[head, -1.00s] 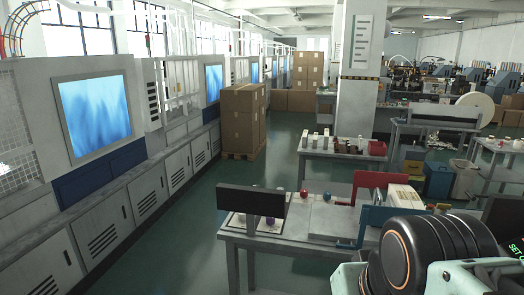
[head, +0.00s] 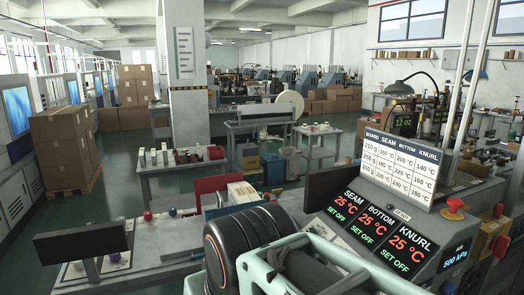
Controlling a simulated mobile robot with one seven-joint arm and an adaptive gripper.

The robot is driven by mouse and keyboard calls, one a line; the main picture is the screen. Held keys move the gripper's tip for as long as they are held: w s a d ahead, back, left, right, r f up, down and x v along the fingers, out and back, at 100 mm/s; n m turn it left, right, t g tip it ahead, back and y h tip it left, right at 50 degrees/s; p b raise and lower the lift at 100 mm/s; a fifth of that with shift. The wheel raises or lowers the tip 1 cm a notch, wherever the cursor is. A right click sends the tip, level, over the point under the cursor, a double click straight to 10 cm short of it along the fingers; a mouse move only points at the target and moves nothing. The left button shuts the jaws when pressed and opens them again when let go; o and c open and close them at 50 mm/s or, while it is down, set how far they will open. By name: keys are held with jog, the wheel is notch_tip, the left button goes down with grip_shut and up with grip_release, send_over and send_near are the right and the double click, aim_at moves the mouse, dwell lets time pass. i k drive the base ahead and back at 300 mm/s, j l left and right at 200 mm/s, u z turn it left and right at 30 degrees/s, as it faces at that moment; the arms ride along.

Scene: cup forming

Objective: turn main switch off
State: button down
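A control console (head: 385,235) stands at the lower right in the head view. Its dark panels show SEAM, BOTTOM and KNURL at 25 °C, each with SET OFF. A red knob on a yellow base (head: 454,206) stands on its right part. Further right, a yellow box with a red part (head: 492,243) is partly cut off by the frame edge. I cannot tell which of these, if either, is the main switch, nor its position. My gripper's fingers do not show in this view.
A pale green frame and a thick black cylinder with an orange ring (head: 243,245) fill the lower middle. A white temperature chart (head: 398,165) stands above the console. A dark monitor (head: 80,240) is at the left. Green floor lies open beyond the tables.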

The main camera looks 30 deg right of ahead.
aim_at(499, 245)
jog(key=z, duration=1.9)
jog(key=k+l+z, duration=0.2)
jog(key=l, duration=0.3)
jog(key=l+z, duration=0.2)
jog(key=l, duration=0.3)
